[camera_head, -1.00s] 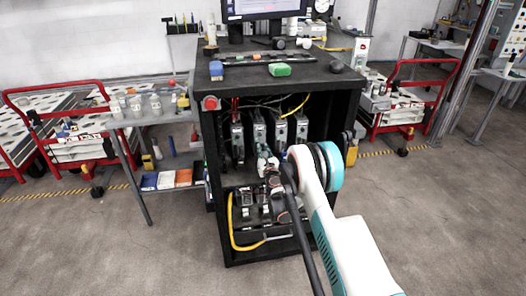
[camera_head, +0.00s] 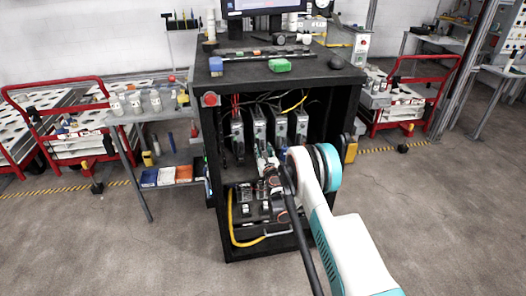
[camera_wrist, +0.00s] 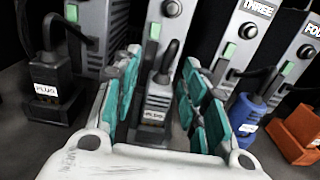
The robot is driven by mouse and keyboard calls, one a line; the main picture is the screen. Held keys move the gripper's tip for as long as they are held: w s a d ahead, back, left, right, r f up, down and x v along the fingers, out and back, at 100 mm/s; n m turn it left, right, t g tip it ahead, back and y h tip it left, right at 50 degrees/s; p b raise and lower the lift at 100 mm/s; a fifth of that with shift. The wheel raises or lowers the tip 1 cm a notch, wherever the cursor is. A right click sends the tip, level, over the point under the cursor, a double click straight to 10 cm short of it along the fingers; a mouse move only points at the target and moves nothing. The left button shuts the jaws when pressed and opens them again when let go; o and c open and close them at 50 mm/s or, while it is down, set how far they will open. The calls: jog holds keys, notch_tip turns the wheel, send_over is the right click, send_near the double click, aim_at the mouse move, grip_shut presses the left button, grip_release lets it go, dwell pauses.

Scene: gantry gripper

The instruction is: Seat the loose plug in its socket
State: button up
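In the wrist view, a grey plug (camera_wrist: 155,105) with a white label and a dark cable stands upright between the fingers of my gripper (camera_wrist: 160,70). The teal finger pads are apart, one on each side of it; a narrow dark gap shows on the left. A black plug (camera_wrist: 52,85) stands at left, a blue plug (camera_wrist: 245,108) and an orange plug (camera_wrist: 298,132) at right. I cannot tell which is loose; the sockets under them are hidden. In the head view my gripper (camera_head: 265,160) reaches into the cabinet, partly hidden by my arm.
A row of grey modules (camera_head: 280,127) stands behind the plugs, close to the fingers. The black cabinet (camera_head: 352,110) frames the opening, with cables above. A lower shelf holds small gear and a yellow cable (camera_head: 231,222). Carts (camera_head: 70,115) stand outside; the floor in front is clear.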

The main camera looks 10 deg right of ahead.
jog(key=s, duration=0.7)
jog(key=shift+s, duration=0.25)
jog(key=shift+r, duration=0.1)
dwell(0.4)
